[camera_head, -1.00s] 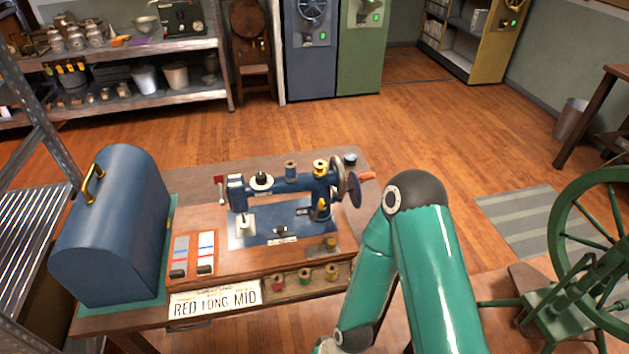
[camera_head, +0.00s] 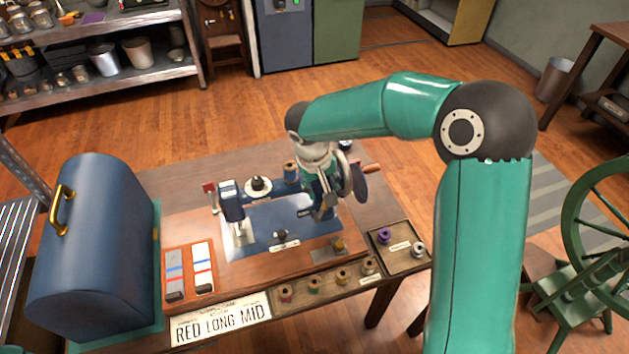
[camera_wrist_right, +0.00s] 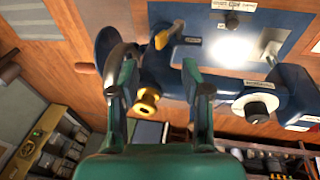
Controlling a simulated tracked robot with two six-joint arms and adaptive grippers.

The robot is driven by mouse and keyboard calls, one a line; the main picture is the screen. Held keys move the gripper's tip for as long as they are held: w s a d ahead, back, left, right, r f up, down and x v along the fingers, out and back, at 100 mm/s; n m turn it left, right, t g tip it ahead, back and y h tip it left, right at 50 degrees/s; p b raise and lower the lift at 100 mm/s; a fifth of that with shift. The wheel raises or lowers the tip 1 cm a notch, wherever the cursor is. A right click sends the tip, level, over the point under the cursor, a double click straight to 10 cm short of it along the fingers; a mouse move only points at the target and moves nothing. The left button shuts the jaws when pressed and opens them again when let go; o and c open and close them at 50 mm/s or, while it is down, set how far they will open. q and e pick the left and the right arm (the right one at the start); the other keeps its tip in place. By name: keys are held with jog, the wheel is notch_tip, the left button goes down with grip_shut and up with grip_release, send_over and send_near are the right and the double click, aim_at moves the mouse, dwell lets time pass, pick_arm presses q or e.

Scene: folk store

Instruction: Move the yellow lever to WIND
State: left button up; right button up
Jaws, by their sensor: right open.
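The blue sewing machine (camera_head: 270,212) stands on a wooden base on the table. The yellow lever (camera_wrist_right: 166,36) shows in the right wrist view on the machine's pillar, tilted, with a small label plate beside it too small to read. My right gripper (camera_head: 322,200) is over the machine's pillar, and in the head view it hides most of the pillar and the lever. In the right wrist view the right gripper (camera_wrist_right: 158,64) is open, its two fingers apart on either side of the lever's line, with nothing between the tips. My left gripper is not in view.
A brass knob (camera_wrist_right: 146,102) tops the machine, close to one finger, and the handwheel (camera_head: 358,182) is just right of the gripper. A blue domed case (camera_head: 95,250) stands left. Spools sit in a tray (camera_head: 400,262) at front right. A green spinning wheel (camera_head: 570,230) is far right.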

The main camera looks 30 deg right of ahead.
jog(key=b, duration=0.2)
send_over(325, 208)
jog(key=shift+f, duration=2.3)
jog(key=shift+f+b, duration=0.7)
jog(key=shift+f, duration=0.85)
jog(key=shift+f, duration=0.1)
jog(key=shift+d+f+b, duration=0.1)
jog(key=shift+f+b, duration=0.15)
jog(key=shift+b, duration=0.35)
